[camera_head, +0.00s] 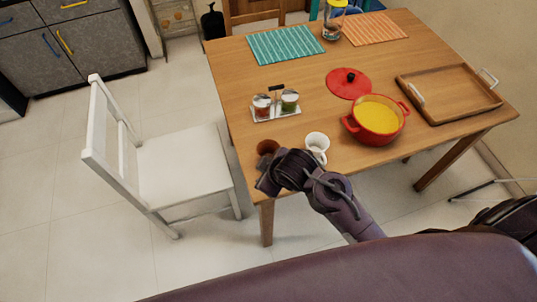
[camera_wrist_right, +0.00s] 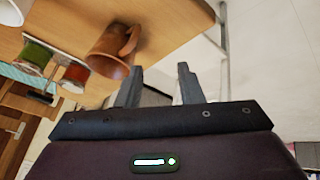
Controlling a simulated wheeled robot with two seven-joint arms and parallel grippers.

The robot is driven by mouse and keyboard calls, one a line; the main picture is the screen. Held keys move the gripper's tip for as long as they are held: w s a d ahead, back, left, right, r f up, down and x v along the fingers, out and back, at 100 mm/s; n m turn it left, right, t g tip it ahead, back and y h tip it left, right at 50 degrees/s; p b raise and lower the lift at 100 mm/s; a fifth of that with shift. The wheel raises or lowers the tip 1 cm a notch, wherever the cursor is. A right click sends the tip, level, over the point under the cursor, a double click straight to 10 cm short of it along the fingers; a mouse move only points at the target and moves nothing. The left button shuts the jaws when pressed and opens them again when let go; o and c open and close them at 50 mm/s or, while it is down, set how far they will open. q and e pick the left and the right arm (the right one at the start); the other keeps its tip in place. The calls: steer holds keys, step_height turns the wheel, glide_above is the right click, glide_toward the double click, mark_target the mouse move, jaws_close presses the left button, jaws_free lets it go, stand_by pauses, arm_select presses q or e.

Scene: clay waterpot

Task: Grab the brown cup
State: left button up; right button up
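The brown cup (camera_head: 267,146) stands at the near left edge of the wooden table, partly hidden behind my right gripper (camera_head: 264,168) in the head view. In the right wrist view the brown cup (camera_wrist_right: 106,52) shows with its handle toward the fingers. My right gripper (camera_wrist_right: 161,73) is open, with nothing between its fingers. The cup lies to the left of and beyond the left-hand finger in that view; whether they touch is hard to tell. My left gripper is not in view.
A white cup (camera_head: 317,143) stands close beside the right wrist. A rack with two jars (camera_head: 276,105), a red pot of yellow food (camera_head: 377,117), its red lid (camera_head: 348,84) and a wooden tray (camera_head: 450,92) are on the table (camera_head: 228,80). A white chair (camera_head: 180,163) stands left.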

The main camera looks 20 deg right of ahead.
mark_target(266, 147)
steer(key=w+a+r+n+y, duration=0.3)
steer(key=w+a+n+y, duration=0.15)
steer(key=a+n, duration=0.9)
steer(key=d+n+g+h, duration=0.1)
steer(key=d+n+g, duration=0.1)
steer(key=d+n, duration=0.2)
steer(key=d+f+n+g+h, duration=0.1)
steer(key=d+n+h, duration=0.1)
steer(key=d+n, duration=0.2)
steer(key=d+f+n+g+h, duration=0.1)
steer(key=d+n, duration=0.3)
steer(key=d, duration=0.4)
steer(key=shift+w+d+n+g+p, duration=0.25)
steer(key=shift+d+g+p, duration=0.1)
steer(key=shift+g, duration=0.45)
steer(key=shift+h, duration=0.25)
steer(key=shift+s+a+f, duration=0.1)
steer(key=shift+a+f, duration=0.05)
steer(key=shift+f, duration=1.75)
steer(key=shift+a+f, duration=0.15)
steer(key=shift+f, duration=1.7)
jaws_close()
